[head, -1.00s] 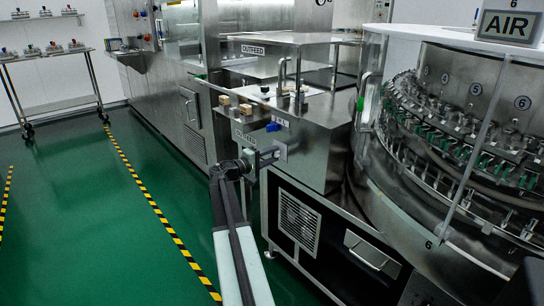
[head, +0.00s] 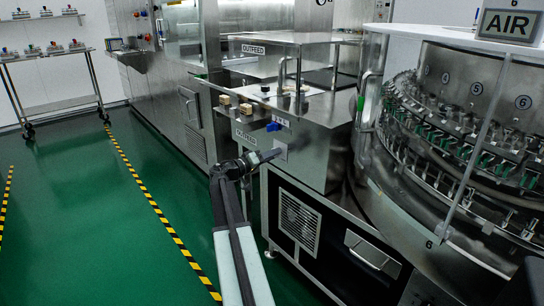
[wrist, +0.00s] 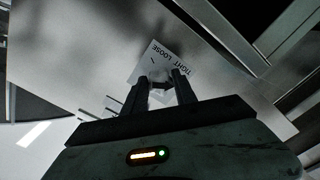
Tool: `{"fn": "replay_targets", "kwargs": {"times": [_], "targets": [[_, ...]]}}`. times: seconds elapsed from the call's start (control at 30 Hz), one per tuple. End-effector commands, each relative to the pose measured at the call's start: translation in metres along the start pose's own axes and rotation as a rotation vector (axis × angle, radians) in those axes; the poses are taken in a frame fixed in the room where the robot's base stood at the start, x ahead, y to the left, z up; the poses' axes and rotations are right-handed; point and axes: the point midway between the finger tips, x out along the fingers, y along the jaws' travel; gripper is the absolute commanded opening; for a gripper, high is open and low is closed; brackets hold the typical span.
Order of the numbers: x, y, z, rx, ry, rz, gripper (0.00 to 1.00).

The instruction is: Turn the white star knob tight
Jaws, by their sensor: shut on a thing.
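My gripper (head: 272,156) reaches from the lower middle to the front face of the steel outfeed cabinet (head: 312,163). In the wrist view its two dark fingers (wrist: 159,88) are shut on the white star knob (wrist: 159,95), which shows pale between them and is largely hidden. A white label plate (wrist: 172,59) behind the knob reads TIGHT and LOOSE. The plate also shows just past the fingertips in the head view (head: 281,149). The knob cannot be made out in the head view.
A blue knob (head: 274,126) sits above and left of the plate on the cabinet. Several tan blocks (head: 235,104) lie along the cabinet's left edge. The round washer (head: 450,160) stands at right. The green floor (head: 100,220) is clear at left.

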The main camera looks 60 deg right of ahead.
Motion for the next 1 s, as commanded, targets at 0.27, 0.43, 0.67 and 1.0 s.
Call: {"fn": "replay_targets", "kwargs": {"times": [0.27,0.43,0.67,1.0], "targets": [[-0.0003,-0.0011,-0.0011,0.024,0.003,-0.003,0.0],[-0.0002,-0.0011,-0.001,0.024,0.003,-0.003,0.0],[0.0001,-0.0008,-0.0007,0.023,0.002,-0.002,0.55],[-0.0077,0.0,0.0002,0.022,0.001,-0.001,0.55]]}}
